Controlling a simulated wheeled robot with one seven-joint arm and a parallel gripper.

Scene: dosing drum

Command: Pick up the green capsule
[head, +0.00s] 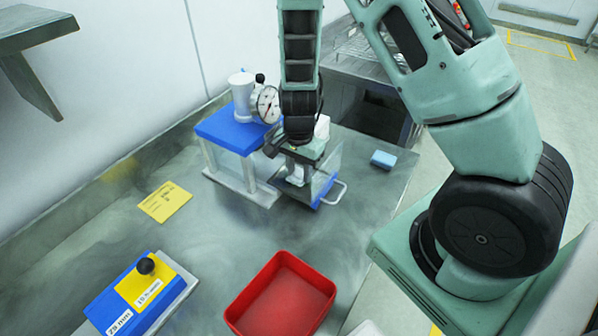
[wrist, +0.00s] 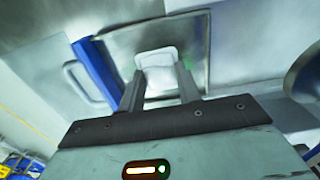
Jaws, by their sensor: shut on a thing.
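My gripper (head: 297,178) reaches down into a clear-walled drawer (head: 325,185) with a blue front edge and a metal handle. In the wrist view its two grey fingers (wrist: 158,88) are closed on a pale white piece (wrist: 156,72) between them. A small green spot (wrist: 188,63) shows at the tip of the right finger. It may be part of the green capsule, but it is too small to tell. No whole green capsule is visible in the head view, where my gripper and arm cover much of the drawer.
A blue-topped stand (head: 232,132) with a dial gauge (head: 267,104) is close left of my gripper. A red tray (head: 283,300), a blue and yellow block with a black knob (head: 147,266), a yellow card (head: 164,202) and a light-blue block (head: 383,159) are on the bench.

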